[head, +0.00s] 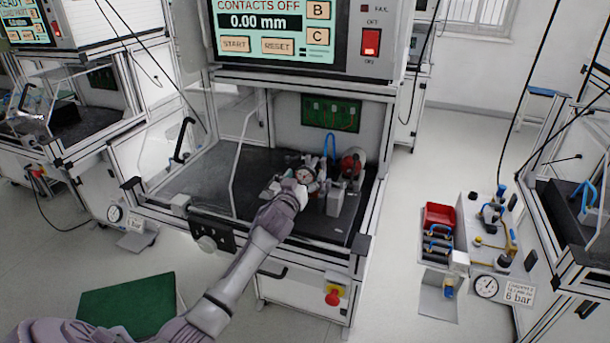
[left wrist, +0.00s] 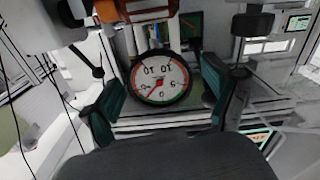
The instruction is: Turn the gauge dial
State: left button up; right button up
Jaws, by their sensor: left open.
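The gauge dial (head: 305,175) is a round white face with a dark rim, inside the open test cabinet, among the fixture parts. In the left wrist view the dial (left wrist: 160,78) appears large and upside down, with a red needle and red and green arcs. My left arm reaches into the cabinet from the lower left. My left gripper (head: 298,187) is at the dial. Its two green-padded fingers (left wrist: 160,98) are open, one on each side of the dial, with visible gaps. Whether either pad touches the rim cannot be told. My right gripper is not in view.
The cabinet's dark bench top (head: 205,170) has free room left of the fixture. A blue hose (head: 331,150) and a red part (head: 350,166) stand close right of the dial. The monitor (head: 275,30) reads 0.00 mm. A metal frame surrounds the opening.

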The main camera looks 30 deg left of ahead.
pick_arm(q)
jog(key=shift+w, duration=0.2)
jog(key=c, duration=1.2)
jog(key=shift+m, duration=0.3)
jog(key=m, duration=0.4)
jog(key=shift+m, duration=2.1)
